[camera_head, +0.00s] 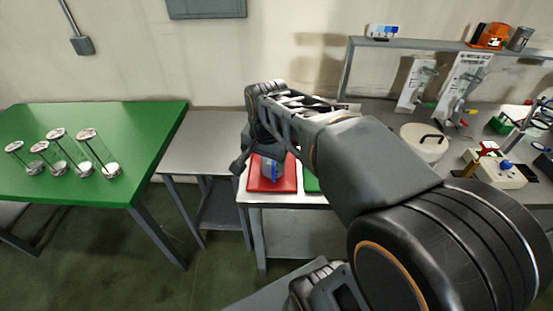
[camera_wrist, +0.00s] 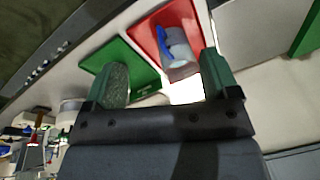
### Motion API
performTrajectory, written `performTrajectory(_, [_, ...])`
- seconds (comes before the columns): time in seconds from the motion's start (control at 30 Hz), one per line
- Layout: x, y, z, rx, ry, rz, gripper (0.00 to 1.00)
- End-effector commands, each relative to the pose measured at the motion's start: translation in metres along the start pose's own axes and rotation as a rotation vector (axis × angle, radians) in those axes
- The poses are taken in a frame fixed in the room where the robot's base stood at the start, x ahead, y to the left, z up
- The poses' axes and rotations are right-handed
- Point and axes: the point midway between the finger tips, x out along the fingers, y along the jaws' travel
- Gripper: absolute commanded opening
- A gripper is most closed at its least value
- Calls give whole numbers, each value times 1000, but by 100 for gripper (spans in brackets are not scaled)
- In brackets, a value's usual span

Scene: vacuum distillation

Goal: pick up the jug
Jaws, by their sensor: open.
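The jug (camera_wrist: 178,48) is greyish and see-through with a blue handle. It stands on a red mat (camera_wrist: 150,42) and shows beyond the fingers in the wrist view, closer to the right finger. In the head view the jug (camera_head: 267,167) is partly hidden behind and below my gripper, on the red mat (camera_head: 256,186). My gripper (camera_wrist: 163,80) is open, its two greenish fingers wide apart with nothing held between them. In the head view my arm hides much of the gripper and the jug's surroundings. I cannot tell the exact gap between fingers and jug.
A green mat (camera_wrist: 136,78) lies beside the red one on the light bench. A green table (camera_head: 130,125) with several glass cylinders (camera_head: 60,150) stands left. A white lidded pot (camera_head: 425,143), a grey shelf frame (camera_head: 400,43) and other apparatus crowd the bench at right.

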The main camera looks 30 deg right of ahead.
Motion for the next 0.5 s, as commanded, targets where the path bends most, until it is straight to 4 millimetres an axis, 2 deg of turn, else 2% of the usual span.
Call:
performTrajectory(0.03, [5,-4,-17,148,-17,25,81])
performTrajectory(0.2, [15,-10,-68,639,-47,106,81])
performTrajectory(0.33, [24,-13,-95,915,-53,158,81])
performTrajectory(0.5, [33,-15,-113,1123,-52,201,81])
